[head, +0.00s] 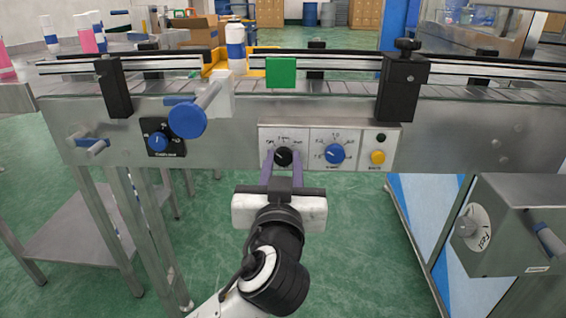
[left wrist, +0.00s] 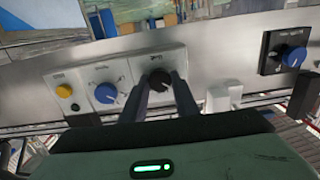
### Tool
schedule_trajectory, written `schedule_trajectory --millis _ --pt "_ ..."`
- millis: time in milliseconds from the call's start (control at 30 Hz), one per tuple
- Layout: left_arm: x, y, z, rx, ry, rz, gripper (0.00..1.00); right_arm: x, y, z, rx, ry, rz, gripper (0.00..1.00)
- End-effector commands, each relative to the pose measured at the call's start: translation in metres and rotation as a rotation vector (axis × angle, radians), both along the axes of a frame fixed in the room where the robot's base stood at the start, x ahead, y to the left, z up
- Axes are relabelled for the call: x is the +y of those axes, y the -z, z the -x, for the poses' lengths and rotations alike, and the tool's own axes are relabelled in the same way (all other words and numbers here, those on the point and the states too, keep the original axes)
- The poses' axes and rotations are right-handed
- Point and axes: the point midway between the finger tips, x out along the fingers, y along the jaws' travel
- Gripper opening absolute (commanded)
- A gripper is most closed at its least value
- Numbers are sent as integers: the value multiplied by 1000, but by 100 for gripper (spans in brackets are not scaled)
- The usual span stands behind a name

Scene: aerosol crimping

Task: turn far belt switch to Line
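A black rotary knob (head: 284,157) sits on the left part of a pale control panel on the conveyor's front. Small print surrounds it, too small to read surely. My left gripper (head: 284,165) is at this knob, one finger on each side. In the left wrist view the black knob (left wrist: 159,80) shows between the fingertips (left wrist: 160,86). The fingers stand apart with the knob between them, and a slight gap seems to show; firm contact is not visible. My right gripper is not in view.
Right of the black knob are a blue knob (head: 335,154) and a yellow button (head: 378,157). Left are another blue knob (head: 158,142) on a black plate and a blue-ended handle (head: 188,119). A white bottle (head: 236,45) stands on the belt behind. A grey box (head: 510,225) is at right.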

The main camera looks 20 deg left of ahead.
Motion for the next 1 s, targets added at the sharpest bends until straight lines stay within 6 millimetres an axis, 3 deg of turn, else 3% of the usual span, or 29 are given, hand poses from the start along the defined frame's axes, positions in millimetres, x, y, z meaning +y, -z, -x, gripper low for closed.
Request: schedule_trajectory --millis 33,100,467,533,1000 --pt "0 0 0 0 0 0 14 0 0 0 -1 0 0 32" --pt "0 0 0 0 0 0 5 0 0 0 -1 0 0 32" --pt "0 -1 0 21 0 -62 5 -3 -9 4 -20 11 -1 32" --pt "0 -2 0 32 0 -97 5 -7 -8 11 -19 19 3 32" --pt "0 -4 0 142 0 -478 5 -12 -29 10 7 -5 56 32"
